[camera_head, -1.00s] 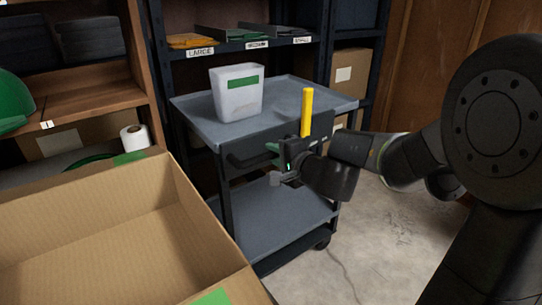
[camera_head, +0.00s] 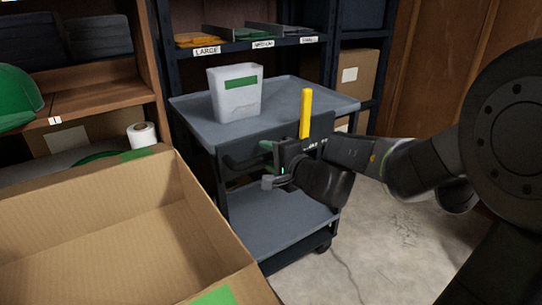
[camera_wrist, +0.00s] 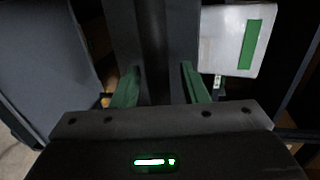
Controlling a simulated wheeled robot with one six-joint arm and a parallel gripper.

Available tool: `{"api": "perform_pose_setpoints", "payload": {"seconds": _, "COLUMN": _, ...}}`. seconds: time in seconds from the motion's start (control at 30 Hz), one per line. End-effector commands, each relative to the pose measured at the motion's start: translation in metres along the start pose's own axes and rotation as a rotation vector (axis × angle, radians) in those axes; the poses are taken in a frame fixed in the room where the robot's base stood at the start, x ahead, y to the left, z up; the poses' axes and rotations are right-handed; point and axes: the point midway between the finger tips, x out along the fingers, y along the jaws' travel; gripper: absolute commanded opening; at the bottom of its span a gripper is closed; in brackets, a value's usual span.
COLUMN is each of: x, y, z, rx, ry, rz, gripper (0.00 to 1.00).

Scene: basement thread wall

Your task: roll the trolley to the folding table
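The grey two-shelf trolley (camera_head: 300,95) stands at the centre of the head view, with a dark push handle (camera_head: 240,162) on its near side. My gripper (camera_head: 266,152) is at this near side, by the right part of the handle. In the wrist view the green fingers (camera_wrist: 160,85) stand apart, with a dark bar-like part of the trolley (camera_wrist: 152,40) in front of and between them. I cannot tell whether they touch it. A white bin with a green label (camera_head: 236,95) stands on the top shelf. The folding table is not recognisable in view.
An open cardboard box (camera_head: 110,225) fills the lower left, close to the trolley. Shelving with labelled trays (camera_head: 255,36) stands behind the trolley, and a wooden shelf (camera_head: 95,95) is at left. Clear concrete floor (camera_head: 385,240) lies to the right.

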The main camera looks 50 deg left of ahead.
Motion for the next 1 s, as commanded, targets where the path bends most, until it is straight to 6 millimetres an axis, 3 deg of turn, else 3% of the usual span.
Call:
{"api": "perform_pose_setpoints", "payload": {"seconds": 0.37, "x": -0.009, "y": -0.001, "z": -0.002, "rx": -0.001, "ry": 0.004, "rz": 0.001, "gripper": 0.4}}
{"api": "perform_pose_setpoints", "payload": {"seconds": 0.8, "x": -0.098, "y": -0.003, "z": -0.002, "rx": -0.001, "ry": 0.006, "rz": 0.0, "gripper": 0.4}}
{"api": "perform_pose_setpoints", "payload": {"seconds": 1.0, "x": -0.127, "y": -0.002, "z": -0.001, "rx": -0.001, "ry": 0.003, "rz": 0.0, "gripper": 0.4}}
